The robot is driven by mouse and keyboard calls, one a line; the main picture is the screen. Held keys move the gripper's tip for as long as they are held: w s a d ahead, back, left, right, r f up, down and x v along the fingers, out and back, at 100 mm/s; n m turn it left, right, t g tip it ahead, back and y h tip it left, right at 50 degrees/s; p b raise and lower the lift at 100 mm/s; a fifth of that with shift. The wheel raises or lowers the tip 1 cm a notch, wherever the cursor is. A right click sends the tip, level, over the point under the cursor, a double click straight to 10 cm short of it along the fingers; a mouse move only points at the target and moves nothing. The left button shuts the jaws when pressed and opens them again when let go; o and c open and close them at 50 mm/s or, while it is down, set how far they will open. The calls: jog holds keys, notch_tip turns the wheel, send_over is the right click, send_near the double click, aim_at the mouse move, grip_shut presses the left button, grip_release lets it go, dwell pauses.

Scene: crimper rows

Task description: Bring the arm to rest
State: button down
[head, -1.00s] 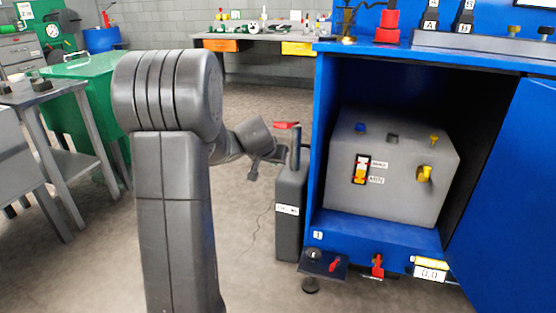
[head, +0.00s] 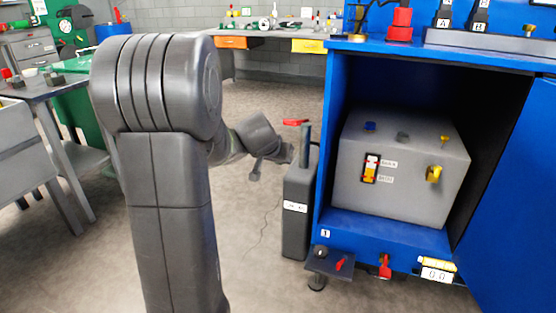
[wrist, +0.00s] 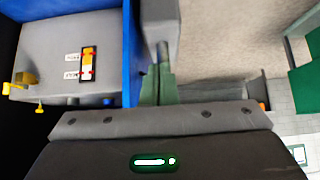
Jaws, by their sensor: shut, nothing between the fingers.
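My arm (head: 170,180) stands in the left middle of the head view, its upper part bent over and its forearm reaching right. The forearm end (head: 265,140) is beside a slim grey pedestal (head: 297,225), left of the open blue cabinet. In the wrist view my gripper (wrist: 157,88) is shut and empty, with the pedestal (wrist: 158,20) just past the fingertips. I cannot tell whether they touch. In the head view the fingers are hard to make out.
The blue cabinet (head: 390,222) holds a grey box (head: 400,195) with a switch and yellow knob; its door (head: 515,190) stands open at right. A red piece (head: 295,122) shows above the pedestal. A grey table (head: 60,85) is at left. Floor behind the arm is clear.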

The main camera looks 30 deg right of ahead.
dwell(0.3)
jog(key=w+d+r+b+x, duration=0.1)
jog(key=r+b+x, duration=0.1)
jog(key=x, duration=1.1)
jog(key=shift+w+d, duration=0.3)
jog(key=shift+d, duration=0.15)
